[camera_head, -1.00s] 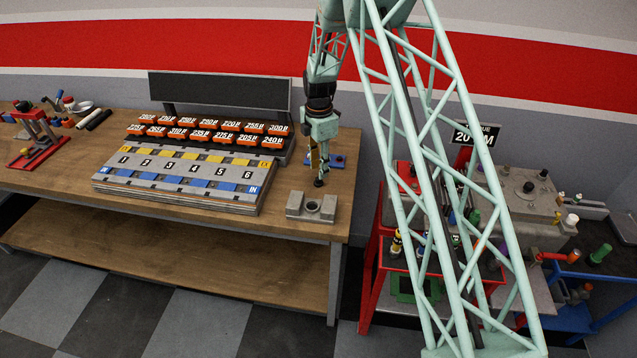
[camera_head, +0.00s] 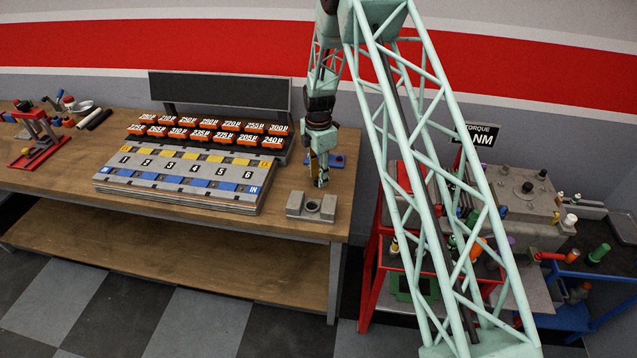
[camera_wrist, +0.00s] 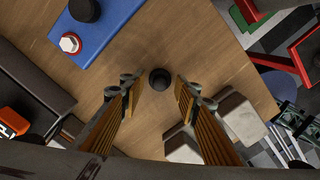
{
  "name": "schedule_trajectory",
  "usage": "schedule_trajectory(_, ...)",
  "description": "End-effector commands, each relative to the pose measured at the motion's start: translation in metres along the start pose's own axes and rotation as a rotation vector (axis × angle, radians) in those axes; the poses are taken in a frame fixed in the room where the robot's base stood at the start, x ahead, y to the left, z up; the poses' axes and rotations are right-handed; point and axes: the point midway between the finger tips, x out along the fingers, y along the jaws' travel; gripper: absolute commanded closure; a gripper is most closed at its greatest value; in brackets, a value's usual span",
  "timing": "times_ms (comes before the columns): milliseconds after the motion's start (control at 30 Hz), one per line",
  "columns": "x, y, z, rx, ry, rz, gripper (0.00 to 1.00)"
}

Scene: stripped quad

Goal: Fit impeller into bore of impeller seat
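The impeller, seen as a small dark round piece (camera_wrist: 159,80), stands on the wooden bench between my fingertips in the wrist view. My gripper (camera_head: 321,184) is open; in the wrist view its two fingers (camera_wrist: 160,88) lie to either side of the piece with gaps visible. In the head view the fingers mostly hide the piece. The grey impeller seat (camera_head: 296,209) sits just in front of the gripper near the bench's right front corner, its round bore facing up. In the wrist view the seat (camera_wrist: 241,117) is at lower right, its bore hidden behind a finger.
A blue tray (camera_wrist: 115,27) with a dark round piece and a white-and-red hexagonal piece lies behind the gripper. A numbered rack (camera_head: 180,185) with orange blocks stands to the left. A red-framed cart (camera_head: 371,270) is beyond the bench's right edge.

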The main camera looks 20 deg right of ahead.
Motion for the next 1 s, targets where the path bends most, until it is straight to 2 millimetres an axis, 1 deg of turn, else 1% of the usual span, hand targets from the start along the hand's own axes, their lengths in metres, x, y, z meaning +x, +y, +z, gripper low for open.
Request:
schedule_trajectory(200, -0.0001, 0.0, 0.0, 0.0, 0.0, 0.0, 0.71)
schedule_trajectory(267, -0.0001, 0.0, 0.0, 0.0, 0.0, 0.0, 0.75)
schedule_trajectory(500, -0.0001, -0.0001, 0.0, 0.0, 0.0, 0.0, 0.97)
schedule_trajectory(833, -0.0009, 0.0001, 0.0, 0.0, 0.0, 0.0, 0.97)
schedule_trajectory(1000, -0.0059, 0.0003, 0.0001, 0.0, 0.0, 0.001, 0.97)
